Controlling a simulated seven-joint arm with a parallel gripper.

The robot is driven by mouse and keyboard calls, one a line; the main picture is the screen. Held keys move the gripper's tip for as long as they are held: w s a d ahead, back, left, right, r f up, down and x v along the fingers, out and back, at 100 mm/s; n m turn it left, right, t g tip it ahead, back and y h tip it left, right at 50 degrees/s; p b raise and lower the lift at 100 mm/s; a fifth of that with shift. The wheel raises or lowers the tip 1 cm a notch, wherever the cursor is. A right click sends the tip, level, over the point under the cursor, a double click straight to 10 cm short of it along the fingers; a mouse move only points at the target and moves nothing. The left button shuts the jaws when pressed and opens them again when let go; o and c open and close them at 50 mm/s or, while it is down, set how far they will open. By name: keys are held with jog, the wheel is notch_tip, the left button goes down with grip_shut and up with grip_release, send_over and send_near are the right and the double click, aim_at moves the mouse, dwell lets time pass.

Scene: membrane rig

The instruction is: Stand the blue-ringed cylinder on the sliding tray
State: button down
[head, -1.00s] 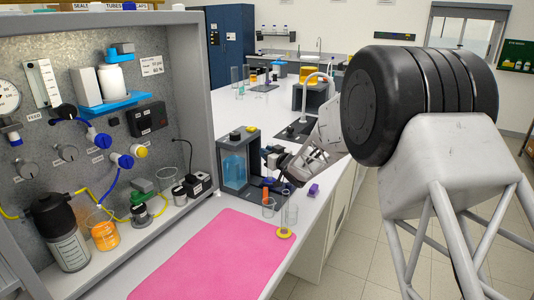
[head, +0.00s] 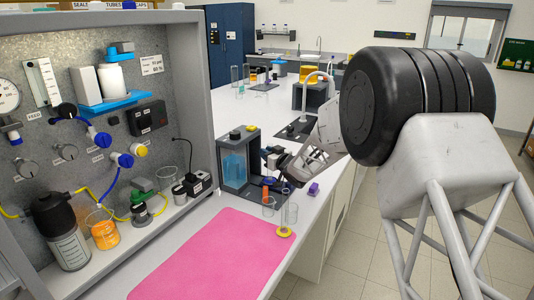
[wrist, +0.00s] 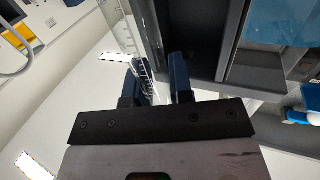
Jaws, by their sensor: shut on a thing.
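My gripper (wrist: 160,88) is shut on a clear graduated cylinder (wrist: 146,78), whose wall and marks show between the two dark fingers in the wrist view. In the head view my gripper (head: 271,162) is above the counter, just right of a grey open-fronted housing (head: 254,150). A small blue patch (head: 271,179) below the fingers may be the cylinder's blue ring; the cylinder is hard to make out there. I cannot clearly pick out the sliding tray. The housing's dark inside also shows close to the fingers in the wrist view (wrist: 232,45).
A clear cylinder with a yellow ring base (head: 285,232), a small beaker (head: 268,207), an orange-topped piece (head: 265,193) and a purple block (head: 313,188) stand near the counter's right edge. The panel rig (head: 110,100) is at left.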

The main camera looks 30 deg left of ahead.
jog(key=shift+f, duration=0.15)
dwell(0.4)
jog(key=c, duration=0.8)
grip_release()
jog(key=shift+r, duration=3)
